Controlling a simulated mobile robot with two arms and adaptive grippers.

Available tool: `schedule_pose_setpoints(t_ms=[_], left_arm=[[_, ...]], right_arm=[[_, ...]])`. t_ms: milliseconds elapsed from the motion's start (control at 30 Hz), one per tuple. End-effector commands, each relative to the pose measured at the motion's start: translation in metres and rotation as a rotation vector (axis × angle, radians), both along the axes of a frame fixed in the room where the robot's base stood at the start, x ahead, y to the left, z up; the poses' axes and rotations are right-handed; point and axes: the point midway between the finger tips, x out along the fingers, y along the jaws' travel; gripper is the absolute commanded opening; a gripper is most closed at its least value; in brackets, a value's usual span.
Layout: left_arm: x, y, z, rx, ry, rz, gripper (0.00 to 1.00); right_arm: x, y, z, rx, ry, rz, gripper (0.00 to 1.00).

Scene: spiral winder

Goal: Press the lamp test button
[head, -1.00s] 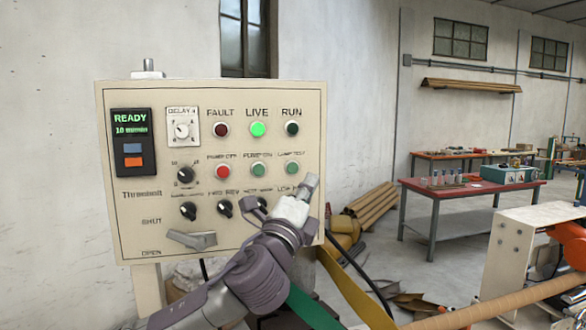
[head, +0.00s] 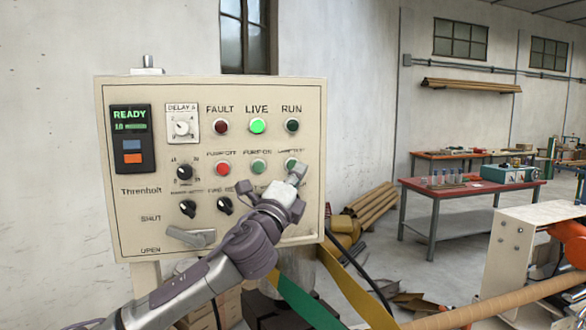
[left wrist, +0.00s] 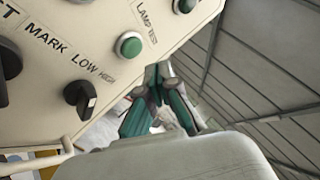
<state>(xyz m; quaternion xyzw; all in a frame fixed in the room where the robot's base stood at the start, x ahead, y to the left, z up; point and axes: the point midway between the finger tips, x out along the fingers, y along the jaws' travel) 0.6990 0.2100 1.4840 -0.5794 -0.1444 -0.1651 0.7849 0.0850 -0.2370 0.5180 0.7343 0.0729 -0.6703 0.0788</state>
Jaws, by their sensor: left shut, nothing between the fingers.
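The lamp test button (head: 289,162) is a green round button at the right of the cream control panel (head: 140,230), under the RUN lamp. My left gripper's tip partly covers it in the head view. In the left wrist view the button (left wrist: 130,46) shows whole, beside its LAMP TEST label. My left gripper (head: 297,174) is shut and empty, just in front of and below the button. In the left wrist view its fingers (left wrist: 165,98) appear to the right of and below the button, and do not visibly touch it. My right gripper is not in view.
The LIVE lamp (head: 257,126) is lit green. A red button (head: 222,168) and a green button (head: 258,166) sit left of the lamp test button, with black knobs (head: 188,208) below. A grey lever (head: 190,237) is at lower left. A red-topped table (head: 470,190) stands behind.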

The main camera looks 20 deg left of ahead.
Motion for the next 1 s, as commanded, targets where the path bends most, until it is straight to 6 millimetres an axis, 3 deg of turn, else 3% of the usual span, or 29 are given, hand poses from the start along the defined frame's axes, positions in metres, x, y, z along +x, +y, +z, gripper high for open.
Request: schedule_pose_setpoints(t_ms=[267,1000], left_arm=[[0.014,0.009,0.000,-0.001,0.001,0.000,0.00],[0.014,0.009,0.000,0.000,0.000,-0.001,0.00]], right_arm=[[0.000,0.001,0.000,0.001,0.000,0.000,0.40],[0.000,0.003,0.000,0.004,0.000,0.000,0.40]])
